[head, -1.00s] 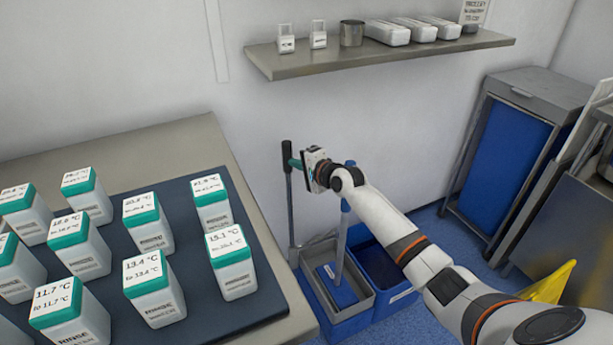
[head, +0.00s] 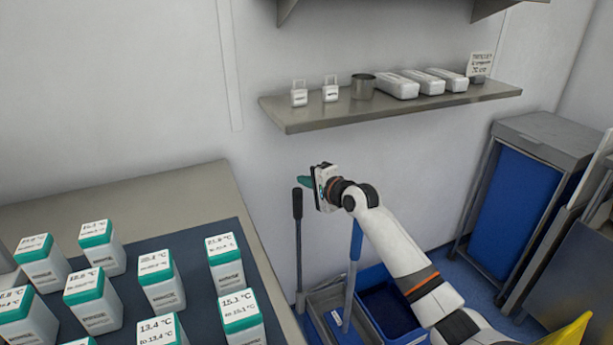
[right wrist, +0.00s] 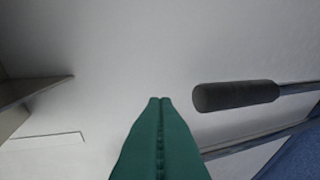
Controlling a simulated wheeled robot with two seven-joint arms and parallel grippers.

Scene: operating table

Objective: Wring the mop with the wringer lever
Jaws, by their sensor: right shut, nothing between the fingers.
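The wringer lever (head: 299,240) stands nearly upright at the left of the mop bucket, with a dark grip on top. My right gripper (head: 303,182) is shut and empty, its green fingertips just above the lever's top end in the head view. In the right wrist view the closed fingers (right wrist: 160,102) point ahead, and the lever's dark grip (right wrist: 235,95) lies to their right, apart from them. The mop (head: 355,250) stands tilted with its blue-topped handle up; its lower end is in the grey wringer (head: 318,302). My left gripper is not in view.
The blue bucket (head: 392,308) sits on the floor against the wall. A table with several teal-lidded containers (head: 160,280) stands at left. A wall shelf (head: 390,108) is above my right gripper. A blue-sided cabinet (head: 515,205) and a yellow object (head: 563,333) are at right.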

